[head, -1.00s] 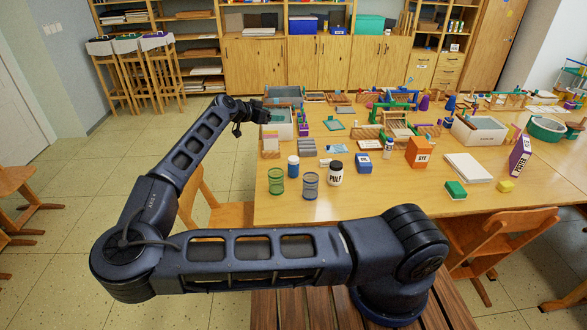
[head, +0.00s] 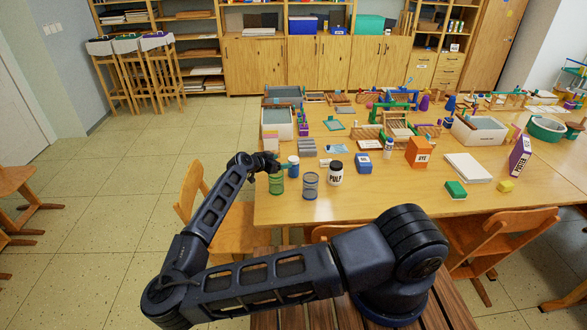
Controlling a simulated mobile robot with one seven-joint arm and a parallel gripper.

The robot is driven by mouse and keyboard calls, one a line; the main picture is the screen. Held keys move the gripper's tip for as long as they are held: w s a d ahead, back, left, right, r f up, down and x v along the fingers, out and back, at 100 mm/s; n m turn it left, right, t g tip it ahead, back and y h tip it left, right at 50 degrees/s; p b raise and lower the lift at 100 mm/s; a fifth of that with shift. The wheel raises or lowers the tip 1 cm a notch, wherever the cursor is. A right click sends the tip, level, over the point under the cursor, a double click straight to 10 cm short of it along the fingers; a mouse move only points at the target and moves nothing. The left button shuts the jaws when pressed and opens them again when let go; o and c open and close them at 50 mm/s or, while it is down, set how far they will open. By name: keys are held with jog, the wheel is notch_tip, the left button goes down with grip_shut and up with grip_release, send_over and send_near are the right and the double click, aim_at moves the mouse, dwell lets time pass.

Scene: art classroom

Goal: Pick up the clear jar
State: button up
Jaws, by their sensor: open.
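Two see-through jars stand near the table's front-left corner in the head view. One is green-tinted (head: 276,185) and the other is blue-grey and clearer (head: 310,186), just to its right. My gripper (head: 279,167) is open at the top of the green-tinted jar and partly hides its rim. I cannot tell whether it touches the jar. A white jar with a black lid marked PULP (head: 335,174) stands right of the clearer jar. A blue-and-white bottle (head: 293,167) stands close behind the gripper.
The wooden table (head: 380,203) is bare along its front edge. Behind the jars are grey blocks (head: 306,147), a blue box (head: 363,163) and an orange box (head: 417,152). Wooden chairs (head: 505,245) stand against the near side.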

aim_at(291, 160)
jog(key=shift+x, duration=3.4)
jog(key=shift+w+a, duration=0.1)
jog(key=shift+c, duration=0.4)
grip_shut()
